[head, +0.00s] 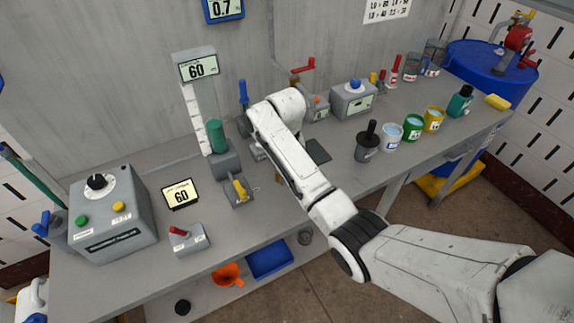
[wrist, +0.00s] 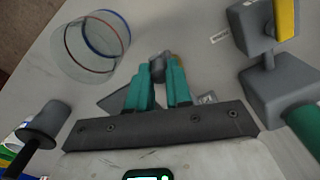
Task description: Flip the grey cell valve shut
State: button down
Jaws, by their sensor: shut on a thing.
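In the wrist view my gripper (wrist: 158,82) has its teal fingers closed around a small dark grey piece (wrist: 157,67). It looks like the grey cell valve's handle, but the fingers cover much of it. A brownish-gold edge shows beside it. A clear glass cylinder (wrist: 72,52) with a red ring and a blue ring is just to the left, apart from the fingers. In the head view my arm hides the gripper and the grasped piece. Whether the valve is open or shut cannot be told.
A yellow-handled grey valve (head: 240,190) and a green cylinder (head: 216,136) stand left of my arm; the yellow handle (wrist: 285,18) also shows in the wrist view. A grey pot with a black handle (head: 368,145) and paint cups (head: 392,137) stand right. The bench front is mostly clear.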

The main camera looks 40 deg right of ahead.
jog(key=shift+w+r, duration=0.1)
dwell(0.3)
jog(key=c, duration=1)
grip_release()
jog(key=shift+c, duration=0.2)
